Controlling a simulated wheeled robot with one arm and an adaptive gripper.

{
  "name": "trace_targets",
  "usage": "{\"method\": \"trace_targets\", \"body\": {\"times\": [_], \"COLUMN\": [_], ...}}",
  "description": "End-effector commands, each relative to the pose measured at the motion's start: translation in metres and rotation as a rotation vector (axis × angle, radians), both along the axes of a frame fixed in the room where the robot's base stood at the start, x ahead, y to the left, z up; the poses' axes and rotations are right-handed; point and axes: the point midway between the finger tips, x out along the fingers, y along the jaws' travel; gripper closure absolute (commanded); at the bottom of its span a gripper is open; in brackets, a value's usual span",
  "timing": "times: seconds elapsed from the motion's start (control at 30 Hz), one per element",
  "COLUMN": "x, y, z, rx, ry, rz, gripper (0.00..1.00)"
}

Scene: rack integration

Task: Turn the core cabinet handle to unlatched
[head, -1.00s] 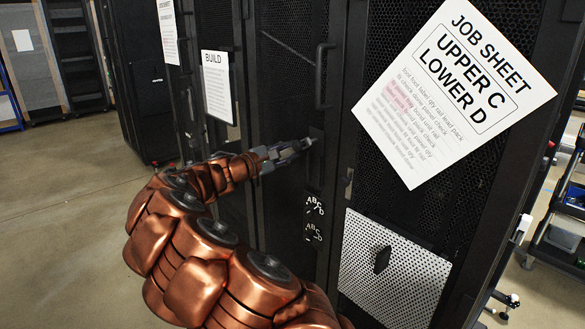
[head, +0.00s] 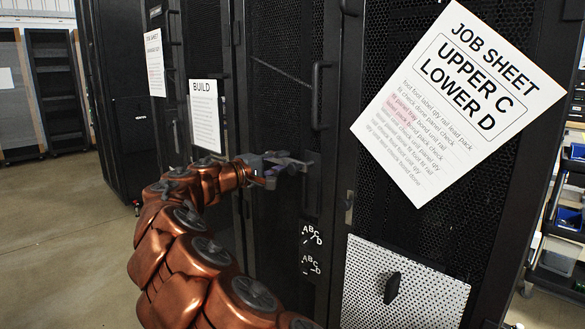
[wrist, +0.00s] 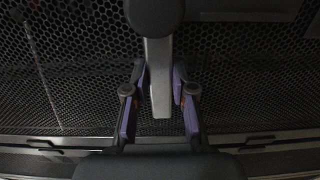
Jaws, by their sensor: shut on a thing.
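The cabinet handle shows in the wrist view as a grey bar (wrist: 160,85) running down from a dark round pivot (wrist: 154,14), in front of the black mesh door (wrist: 85,75). My gripper (wrist: 159,110) has one purple-padded finger on each side of the bar and is shut on it. In the head view my gripper (head: 291,164) is at the black cabinet door (head: 274,112), below a tall vertical door pull (head: 317,95). There the gripper hides most of the handle, and I cannot tell whether it is latched.
White ABCD dials (head: 311,235) sit on the frame below my gripper. A tilted job sheet (head: 459,98) reads UPPER C, LOWER D. A white perforated panel (head: 403,287) with a black knob is at lower right. Open floor (head: 60,235) lies left.

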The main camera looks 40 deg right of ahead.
Motion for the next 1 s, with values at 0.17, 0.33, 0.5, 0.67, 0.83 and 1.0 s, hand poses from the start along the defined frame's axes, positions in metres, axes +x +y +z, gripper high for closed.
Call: {"method": "trace_targets", "body": {"times": [0.17, 0.33, 0.5, 0.67, 0.83, 1.0], "x": [0.0025, 0.0024, 0.0022, 0.0018, 0.0016, 0.0015], "y": [0.0046, 0.0043, 0.0041, 0.0033, 0.0028, 0.0035], "z": [0.0019, 0.0023, 0.0026, 0.0019, 0.0014, 0.0011], "rx": [0.001, 0.0, 0.0, 0.001, 0.0, 0.001], "ry": [-0.014, -0.014, -0.014, -0.013, -0.012, -0.011], "rz": [0.009, 0.009, 0.009, 0.007, 0.006, 0.005], "gripper": [1.0, 1.0, 0.69, 0.52, 0.49, 0.49]}}
